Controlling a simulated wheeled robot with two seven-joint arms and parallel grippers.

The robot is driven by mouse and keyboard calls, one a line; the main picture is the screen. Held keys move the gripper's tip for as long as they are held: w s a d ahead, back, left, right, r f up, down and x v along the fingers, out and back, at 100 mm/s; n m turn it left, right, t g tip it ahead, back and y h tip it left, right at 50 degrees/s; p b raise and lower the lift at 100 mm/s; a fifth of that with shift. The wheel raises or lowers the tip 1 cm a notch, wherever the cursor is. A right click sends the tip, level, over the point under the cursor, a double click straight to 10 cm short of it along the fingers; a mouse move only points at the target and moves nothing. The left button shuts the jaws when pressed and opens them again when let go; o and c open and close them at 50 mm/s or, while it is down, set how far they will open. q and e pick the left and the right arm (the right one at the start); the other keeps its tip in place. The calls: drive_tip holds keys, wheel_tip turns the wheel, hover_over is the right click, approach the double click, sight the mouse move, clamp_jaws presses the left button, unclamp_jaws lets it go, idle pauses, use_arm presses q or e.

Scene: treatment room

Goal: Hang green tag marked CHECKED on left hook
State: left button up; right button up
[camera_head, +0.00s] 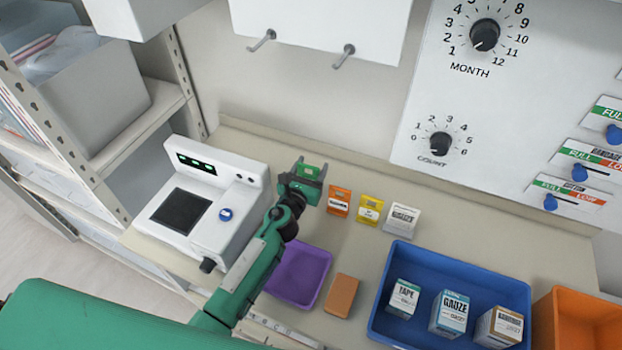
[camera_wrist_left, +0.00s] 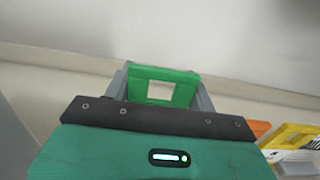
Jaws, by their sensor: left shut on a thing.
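My left gripper (camera_head: 309,176) is shut on the green tag (camera_head: 308,170) and holds it over the back of the counter. In the left wrist view the green tag (camera_wrist_left: 160,74) sits between the grey fingers, with a square opening in its upper part. Its lettering cannot be read. The left hook (camera_head: 262,40) and the right hook (camera_head: 343,56) stick out of a white wall panel above and behind the gripper, both bare. The gripper is well below the hooks and apart from them. My right gripper is not in view.
An orange tag (camera_head: 339,200), a yellow tag (camera_head: 370,210) and a white tag (camera_head: 402,219) stand right of the gripper. A white device (camera_head: 235,183) stands left. A purple tray (camera_head: 299,274), brown block (camera_head: 341,295) and blue bin (camera_head: 420,262) lie nearer. The wall below the hooks is clear.

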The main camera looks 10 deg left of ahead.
sight(311, 176)
use_arm(q)
drive_tip(key=shift+f+b, duration=0.75)
drive_tip(key=shift+f, duration=0.85)
drive_tip(key=shift+f, duration=0.2)
drive_tip(key=o, duration=1)
drive_tip(key=s+a, duration=0.1)
drive_tip(key=s, duration=0.3)
drive_tip(key=s+b, duration=0.1)
drive_tip(key=s, duration=0.4)
drive_tip(key=s+a+b, duration=0.1)
drive_tip(key=s, duration=0.3)
drive_tip(key=shift+s+a+r, duration=0.3)
